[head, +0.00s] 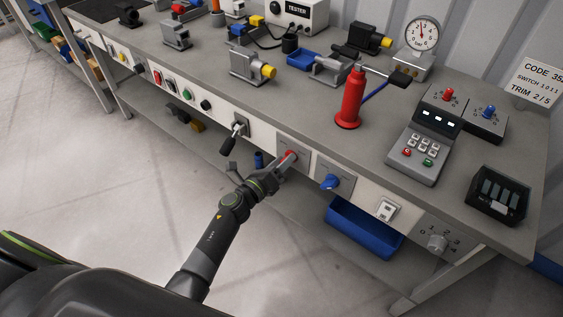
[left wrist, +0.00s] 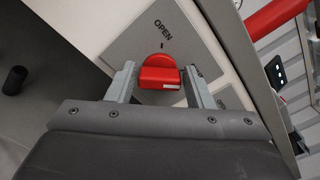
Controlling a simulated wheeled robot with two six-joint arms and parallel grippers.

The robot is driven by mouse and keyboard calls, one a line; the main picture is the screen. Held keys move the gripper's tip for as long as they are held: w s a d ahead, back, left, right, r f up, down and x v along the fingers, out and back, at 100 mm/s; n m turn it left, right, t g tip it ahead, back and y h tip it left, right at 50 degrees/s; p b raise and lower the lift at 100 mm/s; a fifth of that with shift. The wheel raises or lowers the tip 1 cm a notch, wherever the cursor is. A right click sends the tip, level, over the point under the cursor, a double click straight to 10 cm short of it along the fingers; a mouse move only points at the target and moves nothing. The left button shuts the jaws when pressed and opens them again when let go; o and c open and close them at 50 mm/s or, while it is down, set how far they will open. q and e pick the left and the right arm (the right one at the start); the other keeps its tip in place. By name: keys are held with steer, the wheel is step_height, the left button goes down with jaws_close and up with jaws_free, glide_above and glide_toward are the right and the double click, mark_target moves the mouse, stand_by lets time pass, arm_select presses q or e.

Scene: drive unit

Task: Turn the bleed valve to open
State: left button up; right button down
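The bleed valve is a red knob (head: 290,156) on a grey plate on the bench's front panel. In the left wrist view the red knob (left wrist: 160,75) sits below the printed word OPEN (left wrist: 163,30) and a short tick mark. Its raised bar lies roughly crosswise to that tick, with a small white mark near its right end. My left gripper (head: 284,161) is at the knob. In the left wrist view its fingers (left wrist: 160,80) stand either side of the knob, with narrow gaps showing. My right gripper is not in view.
A blue knob (head: 331,182) is on the panel just right of the valve, and a black-handled lever (head: 233,136) is to its left. A blue bin (head: 365,229) hangs below. A red bottle-shaped object (head: 352,100) and a keypad unit (head: 419,150) stand on the bench above.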

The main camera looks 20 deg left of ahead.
arm_select(q)
steer(key=c, duration=0.5)
steer(key=shift+c, duration=0.2)
steer(key=shift+f+n+p, duration=0.2)
steer(key=shift+n+p, duration=1)
steer(key=shift+n, duration=1.75)
steer(key=shift+f+n+p, duration=0.15)
steer(key=shift+n+p, duration=1)
steer(key=shift+n, duration=1.85)
steer(key=shift+f+n+p, duration=0.2)
steer(key=shift+n+p, duration=1)
steer(key=shift+n, duration=1.75)
